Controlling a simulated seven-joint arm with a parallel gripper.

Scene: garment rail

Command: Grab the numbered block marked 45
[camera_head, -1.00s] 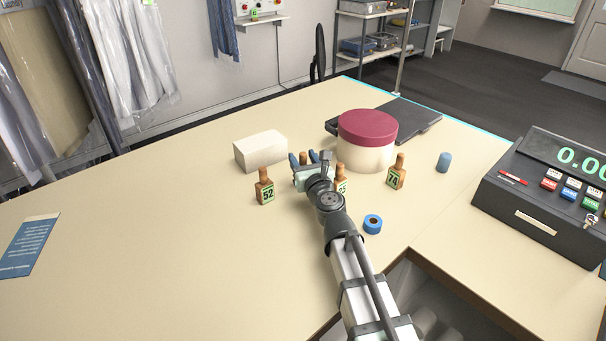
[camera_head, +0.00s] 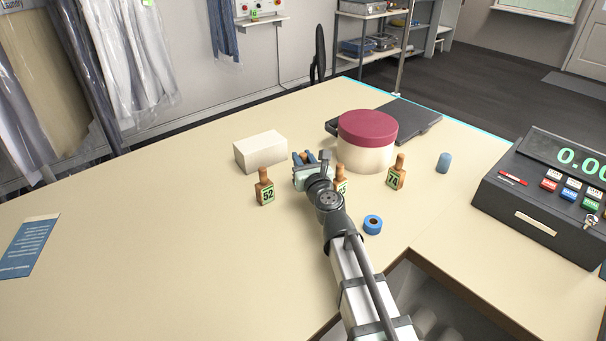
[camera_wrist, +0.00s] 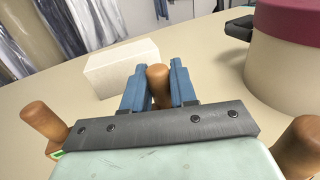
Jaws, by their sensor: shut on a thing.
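My gripper (camera_head: 311,158) is shut on the brown wooden knob (camera_wrist: 158,84) of a block, with a blue finger on each side in the wrist view. This block's body and number are hidden. To the right of my gripper, another block (camera_head: 343,187) is mostly covered by my arm; its label is only partly visible, seemingly ending in 5. A block marked 52 (camera_head: 265,188) stands upright to the left. A block marked 74 (camera_head: 396,173) stands upright further right. In the wrist view, knobs also show at lower left (camera_wrist: 44,121) and lower right (camera_wrist: 298,150).
A white box (camera_head: 260,152) stands behind and left of my gripper. A round cream box with a maroon lid (camera_head: 368,128) is close behind right. A blue tape roll (camera_head: 373,224), a blue cylinder (camera_head: 443,162) and a cash register (camera_head: 545,195) are right. The left tabletop is mostly clear.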

